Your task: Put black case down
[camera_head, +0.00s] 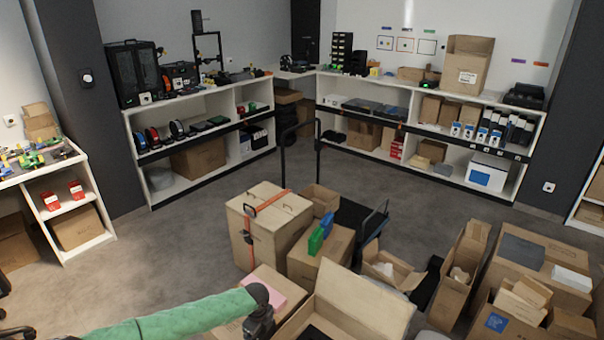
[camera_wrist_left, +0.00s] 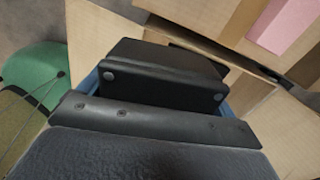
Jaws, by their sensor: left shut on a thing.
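My left arm reaches in from the left in the head view, and its dark gripper (camera_head: 259,324) points down beside an open carton (camera_head: 358,298). In the left wrist view, a black block with round studs (camera_wrist_left: 160,75) sits in the middle, in front of a dark, grained surface at the bottom. The left gripper is shut on the black case. Black parts overlap there, so the border between case and fingers is unclear. Blue edges show on both sides of the block. Whether the case touches anything below is hidden. My right gripper is out of view.
A carton with a pink sheet (camera_head: 264,292) lies beside the left gripper. A strapped tall carton (camera_head: 267,222) and a carton with green and blue boxes (camera_head: 321,253) stand behind. More cartons (camera_head: 510,285) crowd the right. Grey floor (camera_head: 170,245) is clear at the left.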

